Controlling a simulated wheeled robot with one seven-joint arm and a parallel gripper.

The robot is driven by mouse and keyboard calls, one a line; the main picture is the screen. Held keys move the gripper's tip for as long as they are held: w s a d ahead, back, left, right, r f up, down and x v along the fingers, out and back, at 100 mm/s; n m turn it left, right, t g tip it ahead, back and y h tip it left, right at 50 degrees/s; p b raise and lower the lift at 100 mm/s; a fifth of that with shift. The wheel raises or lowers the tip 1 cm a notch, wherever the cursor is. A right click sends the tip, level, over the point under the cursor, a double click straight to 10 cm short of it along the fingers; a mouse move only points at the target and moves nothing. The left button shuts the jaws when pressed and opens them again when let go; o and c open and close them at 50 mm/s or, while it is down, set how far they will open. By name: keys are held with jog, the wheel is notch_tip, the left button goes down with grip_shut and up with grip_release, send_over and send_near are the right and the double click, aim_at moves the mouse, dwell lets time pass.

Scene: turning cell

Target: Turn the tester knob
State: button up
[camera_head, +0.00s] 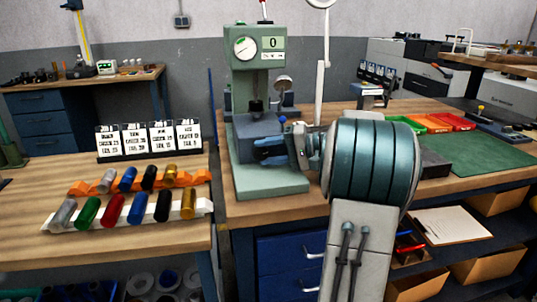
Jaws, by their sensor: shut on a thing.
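The tester (240,65) is a green machine with a round dial and a display reading 0, standing on the left end of the right-hand bench. My gripper (263,151) reaches in from the right at the front of the tester's dark blue-grey lower block (242,133). Its dark blue fingers lie level and are shut on the tester knob there. The knob itself is mostly hidden by the fingers, and I cannot tell its turn angle. A small blue ball (283,119) shows just above my gripper.
Coloured cylinders lie on a white rack (130,213) and an orange rack (78,187) on the left bench, before several number cards (150,139). Red, orange and green trays (446,121) and a green mat (465,152) lie right of my arm.

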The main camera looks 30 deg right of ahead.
dwell(0.3)
jog(key=o, duration=0.9)
jog(key=shift+o, duration=0.2)
jog(key=shift+r, duration=0.1)
